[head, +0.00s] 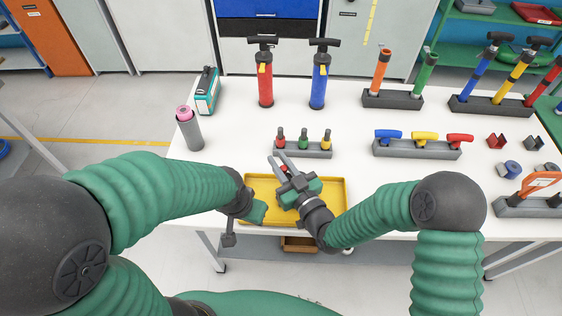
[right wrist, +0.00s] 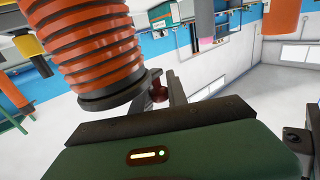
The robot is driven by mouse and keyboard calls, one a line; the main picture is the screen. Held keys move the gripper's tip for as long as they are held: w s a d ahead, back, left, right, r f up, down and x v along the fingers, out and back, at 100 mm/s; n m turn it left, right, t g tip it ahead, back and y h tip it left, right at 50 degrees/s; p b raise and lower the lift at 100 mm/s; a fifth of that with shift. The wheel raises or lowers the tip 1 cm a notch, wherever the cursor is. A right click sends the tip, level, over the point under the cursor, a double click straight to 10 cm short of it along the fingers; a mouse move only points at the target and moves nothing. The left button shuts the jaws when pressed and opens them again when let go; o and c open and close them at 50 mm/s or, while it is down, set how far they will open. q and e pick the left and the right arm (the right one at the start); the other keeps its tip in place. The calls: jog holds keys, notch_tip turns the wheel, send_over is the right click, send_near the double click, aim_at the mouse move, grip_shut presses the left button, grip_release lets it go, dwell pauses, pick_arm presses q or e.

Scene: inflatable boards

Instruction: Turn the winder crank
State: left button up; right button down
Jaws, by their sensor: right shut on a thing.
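My right gripper (head: 279,162) is over the yellow tray (head: 337,190), its fingers pointing up and left. A small dark red knob-like part (right wrist: 158,88) sits by the fingers in the right wrist view, and red also shows between them in the head view. The gripper is shut on it. My left gripper (head: 257,212) is low at the tray's left side; its jaws are unclear. I cannot make out a whole winder or crank; my right gripper hides part of the tray. A large orange ribbed cylinder (right wrist: 90,45) with a dark collar is close in the right wrist view.
A rack (head: 315,152) with red, green and yellow-topped pieces stands just behind the tray. Red (head: 265,80) and blue (head: 319,80) pumps stand farther back. A grey bottle (head: 192,133) stands at left. A rack of coloured handles (head: 420,152) is at right. White table is clear between them.

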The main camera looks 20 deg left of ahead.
jog(key=shift+f, duration=0.15)
jog(key=c, duration=1.3)
grip_release()
jog(key=shift+a, duration=0.1)
jog(key=p+v, duration=0.4)
jog(key=v, duration=1.3)
jog(key=shift+a, duration=0.1)
